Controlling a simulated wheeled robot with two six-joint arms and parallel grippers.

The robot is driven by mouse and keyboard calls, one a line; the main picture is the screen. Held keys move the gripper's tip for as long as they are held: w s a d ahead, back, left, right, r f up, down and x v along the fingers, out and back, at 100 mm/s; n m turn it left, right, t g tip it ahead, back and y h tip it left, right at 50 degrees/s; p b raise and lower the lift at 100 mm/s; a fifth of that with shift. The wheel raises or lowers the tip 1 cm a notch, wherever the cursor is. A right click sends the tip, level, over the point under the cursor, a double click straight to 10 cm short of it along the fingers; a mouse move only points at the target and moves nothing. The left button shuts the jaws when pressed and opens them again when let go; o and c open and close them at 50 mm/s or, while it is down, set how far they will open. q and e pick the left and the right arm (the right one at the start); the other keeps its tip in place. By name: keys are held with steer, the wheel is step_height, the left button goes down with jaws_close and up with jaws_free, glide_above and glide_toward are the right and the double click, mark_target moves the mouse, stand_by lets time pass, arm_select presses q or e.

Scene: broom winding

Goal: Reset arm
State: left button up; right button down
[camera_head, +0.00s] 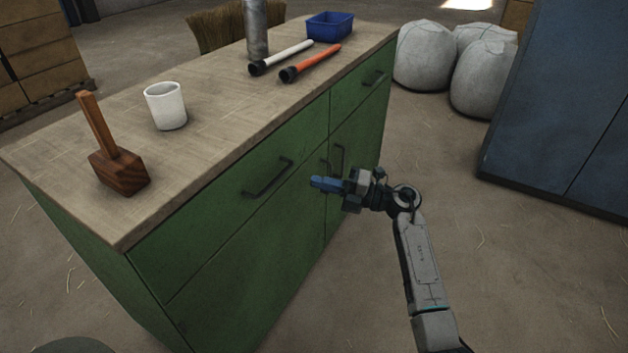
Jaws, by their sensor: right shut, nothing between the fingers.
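My right gripper (322,184) is shut and empty. It hangs in front of the green cabinet (230,240), to the right of the upper drawer's dark handle (268,178) in the picture. The right arm reaches up from the bottom edge of the view. My left gripper is not in the view.
On the cabinet top (215,130) are a wooden mallet (120,172), a white cup (166,106), a grey cylinder (257,30), a white flashlight (285,56), an orange one (312,63) and a blue bin (330,26). White sacks (424,55) and a blue cabinet (560,100) stand right. Floor between is clear.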

steer(key=f+v, duration=0.1)
steer(key=v, duration=0.6)
steer(key=shift+w+d, duration=0.25)
